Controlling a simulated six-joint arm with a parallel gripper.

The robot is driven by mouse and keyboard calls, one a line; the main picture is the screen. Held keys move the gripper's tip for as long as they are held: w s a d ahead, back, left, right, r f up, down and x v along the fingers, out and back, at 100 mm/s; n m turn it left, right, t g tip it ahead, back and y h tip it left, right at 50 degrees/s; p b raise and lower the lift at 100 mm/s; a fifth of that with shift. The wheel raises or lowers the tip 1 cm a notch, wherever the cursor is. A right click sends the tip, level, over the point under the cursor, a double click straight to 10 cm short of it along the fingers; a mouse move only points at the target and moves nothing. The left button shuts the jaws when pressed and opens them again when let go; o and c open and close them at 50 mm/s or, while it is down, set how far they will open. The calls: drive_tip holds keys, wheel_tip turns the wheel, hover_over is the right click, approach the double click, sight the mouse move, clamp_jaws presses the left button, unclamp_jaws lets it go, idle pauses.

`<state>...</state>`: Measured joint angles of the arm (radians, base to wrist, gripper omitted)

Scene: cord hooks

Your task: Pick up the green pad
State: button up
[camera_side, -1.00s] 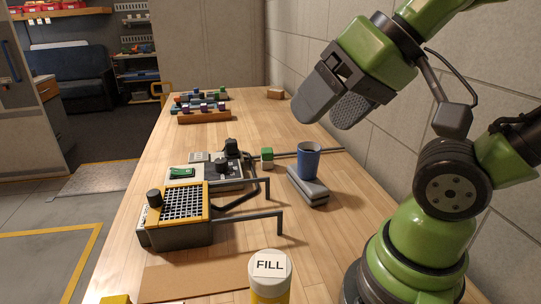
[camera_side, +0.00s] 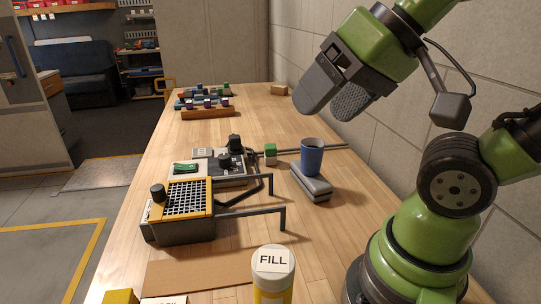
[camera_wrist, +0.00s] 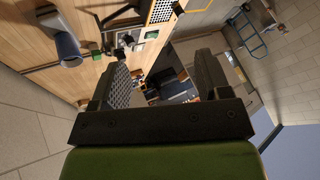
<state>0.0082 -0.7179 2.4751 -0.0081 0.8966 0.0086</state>
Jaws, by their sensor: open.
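A flat green piece (camera_side: 186,167) lies on the grey control panel (camera_side: 235,176) left of centre in the side view; it looks like the pad. It also appears as a small green patch in the wrist view (camera_wrist: 152,34). A separate green block (camera_side: 270,154) with a pale band sits at the rod right of the panel. My gripper (camera_side: 332,104) is open and empty, high above the table at the right, well apart from both green things. In the wrist view its two fingers (camera_wrist: 161,88) stand apart with nothing between them.
A blue cup (camera_side: 312,160) stands on grey slabs (camera_side: 313,186) beside the panel. A yellow-topped grid box (camera_side: 184,227) has dark bent bars reaching right. A FILL bottle (camera_side: 273,277) stands in front. Wooden racks (camera_side: 208,113) stand farther back. The wall borders the right side.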

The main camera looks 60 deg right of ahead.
drive_tip(key=w+d+m+g+h, duration=0.1)
drive_tip(key=w+d, duration=0.2)
drive_tip(key=w, duration=0.3)
drive_tip(key=w+d+m+h, duration=0.1)
drive_tip(key=w+d, duration=0.2)
drive_tip(key=w, duration=0.2)
drive_tip(key=m+g+h, duration=0.3)
hover_over(271, 150)
drive_tip(key=s+a, duration=0.2)
drive_tip(key=a, duration=0.6)
wheel_tip(271, 150, down, 13)
drive_tip(key=shift+m, duration=0.5)
drive_tip(key=d+f, duration=0.2)
drive_tip(key=f, duration=0.2)
drive_tip(key=w+d+f, duration=0.1)
drive_tip(key=d+f, duration=0.1)
drive_tip(key=f, duration=0.2)
drive_tip(key=w+d+f, duration=0.1)
drive_tip(key=d+f, duration=0.2)
drive_tip(key=f, duration=0.1)
drive_tip(key=shift+s+x, duration=0.15)
drive_tip(key=shift+x, duration=0.8)
drive_tip(key=shift+s+x, duration=0.2)
drive_tip(key=shift+x, duration=0.7)
drive_tip(key=shift+s+x, duration=0.15)
drive_tip(key=shift+x, duration=0.8)
drive_tip(key=shift+d+f, duration=0.1)
drive_tip(key=shift+d, duration=0.05)
drive_tip(key=shift+c, duration=0.4)
drive_tip(key=c, duration=0.9)
